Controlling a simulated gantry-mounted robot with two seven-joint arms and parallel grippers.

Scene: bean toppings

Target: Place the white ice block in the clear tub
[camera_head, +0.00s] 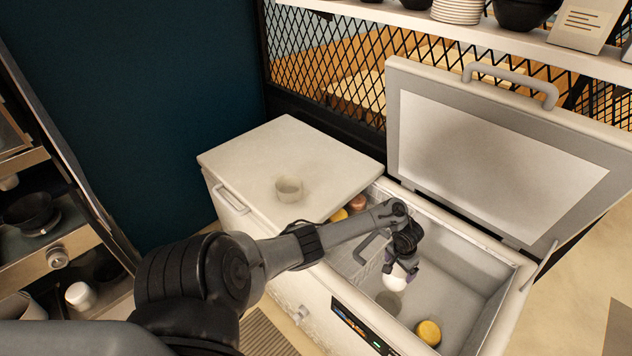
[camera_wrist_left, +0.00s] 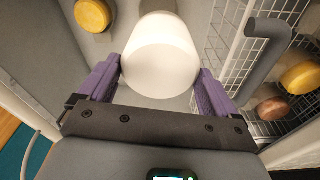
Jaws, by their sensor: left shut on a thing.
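The white ice block (camera_head: 396,282) is held inside the open chest freezer by my left gripper (camera_head: 400,270). In the left wrist view the white block (camera_wrist_left: 160,58) sits between the purple fingers of my left gripper (camera_wrist_left: 160,85), which is shut on it. The block hangs above the freezer floor. The clear tub (camera_head: 289,189) stands upright on the closed left lid of the freezer, to the left of the gripper. My right gripper is in neither view.
The open freezer lid (camera_head: 495,150) stands up behind the gripper. A wire basket (camera_wrist_left: 232,50) with yellow and pinkish round items is beside it. A yellow round item (camera_head: 428,332) lies on the freezer floor. The freezer walls surround the gripper.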

